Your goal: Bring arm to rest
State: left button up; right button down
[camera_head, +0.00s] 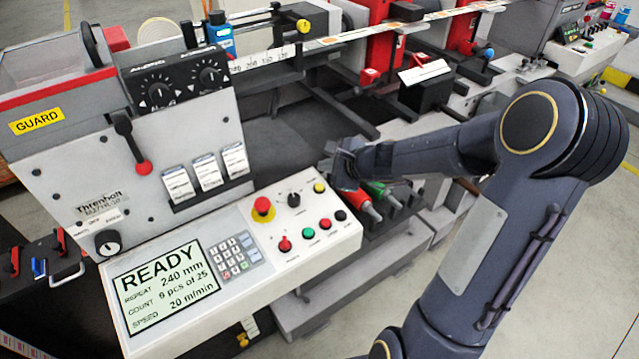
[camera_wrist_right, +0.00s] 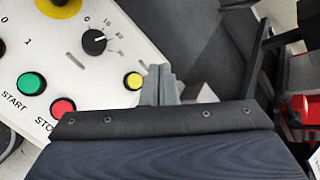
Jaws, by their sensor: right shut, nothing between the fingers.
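My right arm comes in from the right in the head view. Its dark gripper (camera_head: 343,163) hangs beside the right end of the control panel (camera_head: 305,264), near the yellow button (camera_head: 319,187). In the right wrist view the gripper's fingers (camera_wrist_right: 162,84) are together with nothing between them. They appear close to the yellow button (camera_wrist_right: 133,81); I cannot tell whether they touch anything. The panel's screen (camera_head: 167,286) reads READY. My left gripper is not in view.
Red and green handled tools (camera_head: 368,207) sit in a dark holder just below the gripper. The panel carries a red emergency knob (camera_head: 263,208), a black dial (camera_head: 294,199) and a keypad (camera_head: 228,256). A red-knobbed lever (camera_head: 143,167) stands out at left. Open floor (camera_head: 575,240) lies at right.

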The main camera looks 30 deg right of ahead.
dwell(0.6)
jog(key=s+a+r+n+g+y, duration=0.2)
jog(key=s+a+r+n+y, duration=0.1)
jog(key=s+a+r+n, duration=0.75)
jog(key=s+f+n+g+h, duration=0.1)
jog(key=s+f+n, duration=0.1)
jog(key=s+n, duration=0.3)
jog(key=s+a+f+n+g+h, duration=0.1)
jog(key=s+f+n, duration=0.2)
jog(key=s, duration=0.9)
jog(key=n, duration=0.3)
jog(key=shift+a+g, duration=0.25)
jog(key=shift+g, duration=0.15)
